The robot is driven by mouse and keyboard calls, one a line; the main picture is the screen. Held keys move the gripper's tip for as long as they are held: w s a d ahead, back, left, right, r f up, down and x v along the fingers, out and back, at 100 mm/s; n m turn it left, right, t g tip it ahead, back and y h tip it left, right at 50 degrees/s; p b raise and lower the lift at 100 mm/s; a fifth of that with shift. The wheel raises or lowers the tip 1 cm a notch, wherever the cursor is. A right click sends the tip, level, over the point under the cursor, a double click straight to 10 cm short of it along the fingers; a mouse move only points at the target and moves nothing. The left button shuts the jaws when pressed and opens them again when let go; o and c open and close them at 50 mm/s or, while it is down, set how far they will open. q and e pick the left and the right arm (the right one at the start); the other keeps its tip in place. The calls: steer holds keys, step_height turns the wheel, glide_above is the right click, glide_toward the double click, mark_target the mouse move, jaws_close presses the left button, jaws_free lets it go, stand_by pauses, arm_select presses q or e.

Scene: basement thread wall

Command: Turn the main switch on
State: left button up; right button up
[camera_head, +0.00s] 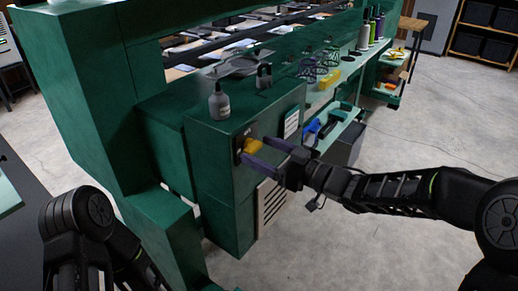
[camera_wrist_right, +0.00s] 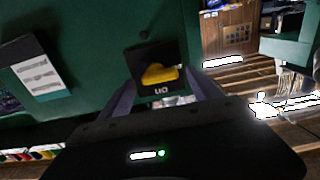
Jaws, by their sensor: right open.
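The main switch is a yellow knob (camera_head: 253,146) on a black plate (camera_head: 238,151), set on the front of a green cabinet (camera_head: 222,190). In the right wrist view the yellow knob (camera_wrist_right: 158,74) lies roughly crosswise on its plate (camera_wrist_right: 137,58), which carries a small white marking. My right gripper (camera_head: 262,155) is open, its purple fingers pointing at the switch. In the wrist view its fingers (camera_wrist_right: 162,92) stand on either side of the knob; I cannot tell whether they touch it. My left arm shows at lower left, but its gripper is out of view.
A grey bottle (camera_head: 219,102) and a dark padlock-shaped object (camera_head: 264,76) stand on the cabinet top. A vented panel (camera_head: 271,203) and a white label (camera_head: 291,123) are on the cabinet. A shelf with tools and thread spools extends behind. Concrete floor at right is open.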

steer(key=shift+w+a, duration=0.35)
steer(key=shift+a, duration=0.15)
steer(key=c, duration=1.4)
